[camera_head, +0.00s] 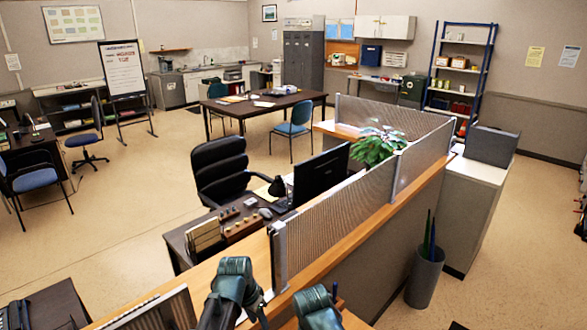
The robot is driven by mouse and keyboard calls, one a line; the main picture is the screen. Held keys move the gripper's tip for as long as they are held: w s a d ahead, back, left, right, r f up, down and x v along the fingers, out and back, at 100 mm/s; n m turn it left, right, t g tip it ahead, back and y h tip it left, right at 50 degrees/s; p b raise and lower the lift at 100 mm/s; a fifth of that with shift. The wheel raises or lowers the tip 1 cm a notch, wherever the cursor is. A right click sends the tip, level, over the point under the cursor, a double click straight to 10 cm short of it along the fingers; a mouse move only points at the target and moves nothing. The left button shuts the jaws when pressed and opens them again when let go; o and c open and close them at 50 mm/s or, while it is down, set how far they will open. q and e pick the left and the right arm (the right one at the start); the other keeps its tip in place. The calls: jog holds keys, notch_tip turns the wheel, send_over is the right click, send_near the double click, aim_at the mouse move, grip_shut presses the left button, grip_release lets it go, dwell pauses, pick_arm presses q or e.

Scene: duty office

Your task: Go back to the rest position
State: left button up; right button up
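Dark teal parts of my own arms show at the bottom middle of the head view, over the wooden counter top (258,252). I see no gripper fingers there. Both grippers are out of view, so I cannot see whether they hold anything.
A partitioned desk with a monitor (322,176), a potted plant (375,146) and a black office chair (222,172) stands just ahead. A grey bin (425,277) stands on the floor to the right. Open floor (527,240) lies at the right. A table (262,104) stands further back.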

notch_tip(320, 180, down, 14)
jog(key=b, duration=1.1)
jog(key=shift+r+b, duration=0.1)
jog(key=shift+b, duration=0.2)
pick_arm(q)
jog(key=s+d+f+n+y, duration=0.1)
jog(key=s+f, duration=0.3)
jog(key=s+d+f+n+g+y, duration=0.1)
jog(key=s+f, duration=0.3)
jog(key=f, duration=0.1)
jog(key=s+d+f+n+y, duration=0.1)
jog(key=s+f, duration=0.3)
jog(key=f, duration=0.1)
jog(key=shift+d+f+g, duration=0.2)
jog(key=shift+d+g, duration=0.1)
